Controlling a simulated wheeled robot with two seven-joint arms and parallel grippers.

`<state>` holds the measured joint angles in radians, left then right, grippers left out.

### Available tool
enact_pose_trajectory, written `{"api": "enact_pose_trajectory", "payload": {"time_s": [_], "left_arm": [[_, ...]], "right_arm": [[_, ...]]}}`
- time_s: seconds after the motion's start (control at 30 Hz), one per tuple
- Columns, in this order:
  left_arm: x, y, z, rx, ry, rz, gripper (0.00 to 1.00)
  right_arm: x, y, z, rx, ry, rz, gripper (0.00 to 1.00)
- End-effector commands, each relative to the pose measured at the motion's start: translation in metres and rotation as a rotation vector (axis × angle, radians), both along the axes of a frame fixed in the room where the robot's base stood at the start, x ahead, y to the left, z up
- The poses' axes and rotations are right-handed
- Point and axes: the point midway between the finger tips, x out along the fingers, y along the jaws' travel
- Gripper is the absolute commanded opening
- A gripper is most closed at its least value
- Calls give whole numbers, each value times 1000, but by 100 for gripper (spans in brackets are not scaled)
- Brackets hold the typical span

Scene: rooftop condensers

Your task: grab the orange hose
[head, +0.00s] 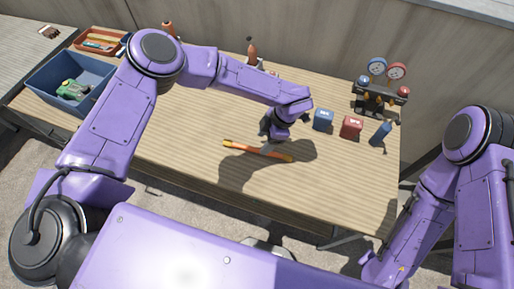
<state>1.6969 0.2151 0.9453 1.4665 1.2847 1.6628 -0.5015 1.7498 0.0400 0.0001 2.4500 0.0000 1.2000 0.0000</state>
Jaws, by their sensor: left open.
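A thin, straight orange piece (242,147), which looks like the orange hose, lies on the wooden table near its front edge. The jaws are open. I cannot tell whether a fingertip touches the hose. My right arm comes down at the right edge, and its gripper is not visible.
A blue bin (40,88) and an orange tray (97,36) are at left. The table's front right is clear.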

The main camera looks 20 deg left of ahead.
Motion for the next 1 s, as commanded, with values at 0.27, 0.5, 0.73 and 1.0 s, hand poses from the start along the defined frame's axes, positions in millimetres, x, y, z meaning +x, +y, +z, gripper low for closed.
{"api": "enact_pose_trajectory", "payload": {"time_s": [0.27, 0.5, 0.73, 1.0], "left_arm": [[-12, 14, -35, -1, 1, -1, 61], [-12, 14, -37, 0, 0, -1, 51], [-12, 14, -37, 0, 0, -1, 0], [-12, 14, -37, 0, 0, -1, 0]], "right_arm": [[0, 0, 23, 0, 0, 0, 43], [0, 0, 21, 0, 0, 0, 43], [0, 0, 21, 0, 0, 0, 43], [0, 0, 21, 0, 0, 0, 43]]}}
